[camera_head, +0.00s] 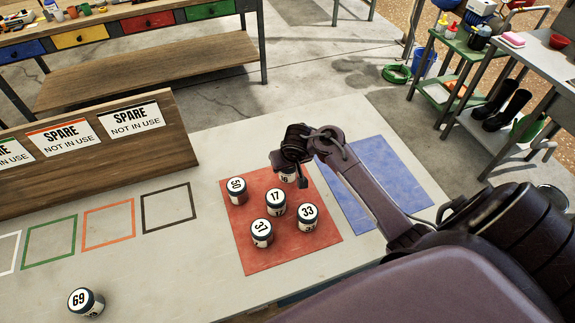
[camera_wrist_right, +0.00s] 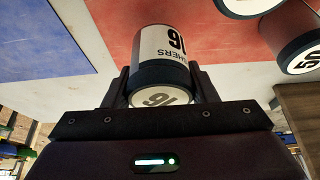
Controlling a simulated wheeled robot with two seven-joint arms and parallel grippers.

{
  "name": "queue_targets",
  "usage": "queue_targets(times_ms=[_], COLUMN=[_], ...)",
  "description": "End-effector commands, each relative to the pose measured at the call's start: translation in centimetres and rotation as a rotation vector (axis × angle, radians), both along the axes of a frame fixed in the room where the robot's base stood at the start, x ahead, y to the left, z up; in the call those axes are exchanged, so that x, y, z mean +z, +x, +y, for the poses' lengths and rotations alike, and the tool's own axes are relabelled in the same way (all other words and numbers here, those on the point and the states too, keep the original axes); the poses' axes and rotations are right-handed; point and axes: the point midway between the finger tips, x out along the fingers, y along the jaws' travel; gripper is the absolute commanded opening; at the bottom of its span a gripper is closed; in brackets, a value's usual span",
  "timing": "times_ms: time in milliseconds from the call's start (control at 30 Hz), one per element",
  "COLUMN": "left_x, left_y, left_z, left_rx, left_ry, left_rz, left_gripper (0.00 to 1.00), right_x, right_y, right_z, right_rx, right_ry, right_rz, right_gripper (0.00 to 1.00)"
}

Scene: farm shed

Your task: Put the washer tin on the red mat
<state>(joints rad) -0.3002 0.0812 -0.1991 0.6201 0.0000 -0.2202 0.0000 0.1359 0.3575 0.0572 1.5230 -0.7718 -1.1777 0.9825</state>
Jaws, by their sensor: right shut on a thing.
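The washer tin (camera_head: 288,177) is white with a dark band and shows mostly hidden under my right gripper (camera_head: 290,160) in the head view. In the right wrist view the tin (camera_wrist_right: 165,48) shows part of the word "WASHERS" and a number that looks like 16 or 91. My right gripper's two fingers (camera_wrist_right: 163,88) are shut on it, one on each side. The tin is at the far part of the red mat (camera_head: 265,259); I cannot tell whether its base touches the mat. My left gripper is not in view.
Tins 50 (camera_head: 237,190), 17 (camera_head: 275,203), 37 (camera_head: 261,233) and 33 (camera_head: 308,217) stand on the red mat. Tin 69 (camera_head: 86,302) stands at the front left. A blue mat (camera_head: 385,185) lies to the right. A wooden board (camera_head: 100,165) with SPARE signs stands at left.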

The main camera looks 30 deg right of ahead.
Motion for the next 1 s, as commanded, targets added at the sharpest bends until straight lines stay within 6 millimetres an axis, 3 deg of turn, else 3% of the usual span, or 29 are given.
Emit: queue_targets(times_ms=[200,633,667,700,800,1000], left_x=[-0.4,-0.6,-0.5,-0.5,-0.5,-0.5], left_y=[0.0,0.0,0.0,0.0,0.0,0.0], left_z=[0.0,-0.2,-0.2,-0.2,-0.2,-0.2], left_rx=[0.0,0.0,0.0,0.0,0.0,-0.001], left_ry=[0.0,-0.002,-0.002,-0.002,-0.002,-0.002], left_rz=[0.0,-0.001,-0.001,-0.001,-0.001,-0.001], left_gripper=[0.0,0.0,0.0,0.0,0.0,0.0], right_x=[-3.0,-3.6,-3.5,-3.5,-3.5,-3.5], right_y=[-0.1,-0.1,-0.1,-0.1,-0.1,-0.1], right_z=[-0.1,0.0,0.0,0.0,0.0,0.0], right_rx=[0.001,0.001,0.001,0.001,0.001,0.001], right_ry=[-0.003,-0.001,-0.001,-0.001,-0.001,-0.001], right_rz=[0.004,0.002,0.002,0.002,0.002,0.002], right_gripper=[0.27,0.27,0.56,0.61,0.74,0.74])
